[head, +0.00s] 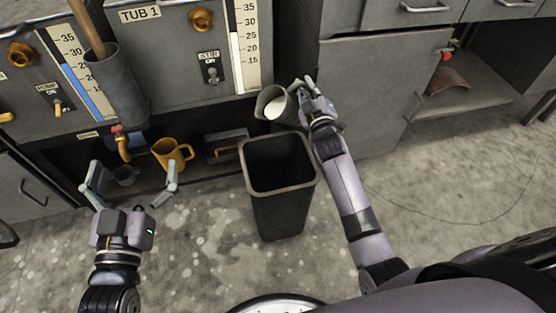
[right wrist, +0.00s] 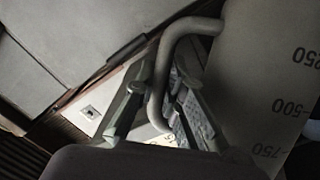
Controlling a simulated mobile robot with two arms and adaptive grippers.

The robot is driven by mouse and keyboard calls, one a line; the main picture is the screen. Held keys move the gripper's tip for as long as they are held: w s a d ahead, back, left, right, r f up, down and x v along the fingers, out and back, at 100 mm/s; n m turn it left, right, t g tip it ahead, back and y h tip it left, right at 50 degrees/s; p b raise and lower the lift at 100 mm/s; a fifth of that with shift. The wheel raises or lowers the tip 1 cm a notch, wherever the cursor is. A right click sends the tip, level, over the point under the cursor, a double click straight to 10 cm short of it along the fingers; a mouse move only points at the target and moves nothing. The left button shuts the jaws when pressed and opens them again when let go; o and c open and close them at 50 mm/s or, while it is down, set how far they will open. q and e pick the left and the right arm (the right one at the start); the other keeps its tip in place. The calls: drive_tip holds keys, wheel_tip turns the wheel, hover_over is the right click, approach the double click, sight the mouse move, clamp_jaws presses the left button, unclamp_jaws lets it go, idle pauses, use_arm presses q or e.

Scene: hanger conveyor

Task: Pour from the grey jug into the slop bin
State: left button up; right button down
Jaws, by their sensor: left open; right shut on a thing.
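The grey jug (head: 262,106) is at the back edge of the slop bin in the head view, with pale liquid showing inside its mouth. I cannot tell how far it is tilted. My right gripper (head: 304,95) is shut on the jug's handle, on the jug's right side. In the right wrist view the handle (right wrist: 160,75) passes between the fingers, and the jug's wall (right wrist: 262,75) shows volume marks. The slop bin (head: 280,213) is a dark, open-topped bin standing upright on the floor. My left gripper (head: 131,180) is open and empty, well left of the bin.
TUB 1 (head: 168,55) and a grey holder with a wooden handle (head: 113,82) are above. A grey cabinet (head: 375,85) stands right. Floor at right is mostly clear.

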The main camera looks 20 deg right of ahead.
use_arm(q)
drive_tip(key=shift+d+r+t, duration=0.1)
drive_tip(key=shift+r+t, duration=0.3)
drive_tip(key=shift+r, duration=0.2)
use_arm(e)
drive_tip(key=shift+r, duration=0.25)
use_arm(q)
drive_tip(key=shift+r, duration=0.1)
use_arm(e)
drive_tip(key=shift+s+a+t+b, duration=0.15)
drive_tip(key=shift+t+b, duration=0.15)
drive_tip(key=shift+b, duration=0.2)
drive_tip(key=shift+s+a+n+t+b, duration=0.15)
drive_tip(key=shift+n+t+b, duration=0.3)
drive_tip(key=shift+b, duration=0.3)
use_arm(q)
drive_tip(key=s+r+t+h, duration=0.2)
drive_tip(key=s+r+t, duration=0.2)
drive_tip(key=r, duration=0.5)
drive_tip(key=shift+s+t+h, duration=0.3)
drive_tip(key=shift+t+h, duration=0.1)
drive_tip(key=shift+t, duration=0.7)
idle(0.5)
drive_tip(key=shift+s+r, duration=0.15)
drive_tip(key=shift+s, duration=0.1)
idle(0.5)
